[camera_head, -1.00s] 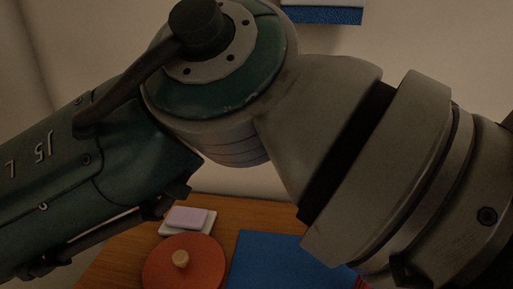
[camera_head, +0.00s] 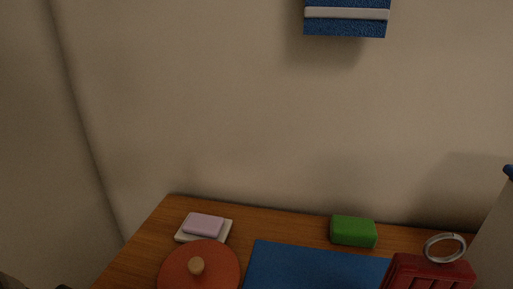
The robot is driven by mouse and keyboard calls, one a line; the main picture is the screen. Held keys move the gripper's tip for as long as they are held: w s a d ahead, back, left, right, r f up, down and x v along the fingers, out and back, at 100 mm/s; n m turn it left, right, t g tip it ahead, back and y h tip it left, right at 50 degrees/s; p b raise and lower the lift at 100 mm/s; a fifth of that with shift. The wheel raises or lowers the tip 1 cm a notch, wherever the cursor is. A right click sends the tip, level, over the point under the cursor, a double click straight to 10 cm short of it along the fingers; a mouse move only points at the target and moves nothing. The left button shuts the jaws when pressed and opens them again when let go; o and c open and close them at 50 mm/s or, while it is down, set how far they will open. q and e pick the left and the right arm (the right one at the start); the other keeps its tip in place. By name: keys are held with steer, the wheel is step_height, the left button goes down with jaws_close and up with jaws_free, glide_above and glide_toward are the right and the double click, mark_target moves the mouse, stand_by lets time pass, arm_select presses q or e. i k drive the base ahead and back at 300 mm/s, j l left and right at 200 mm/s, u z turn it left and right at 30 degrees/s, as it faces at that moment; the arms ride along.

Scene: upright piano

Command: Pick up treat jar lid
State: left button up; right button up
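Neither of my grippers shows in the head view.
A pink soap bar on a white dish (camera_head: 187,238) lies just behind the lid. A blue mat (camera_head: 310,267) is right of it. A green block (camera_head: 353,231) and a red object with a metal ring (camera_head: 430,274) stand further right. A blue towel (camera_head: 345,22) hangs on the wall.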

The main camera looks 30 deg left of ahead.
mark_target(204, 263)
steer(key=u, duration=1.65)
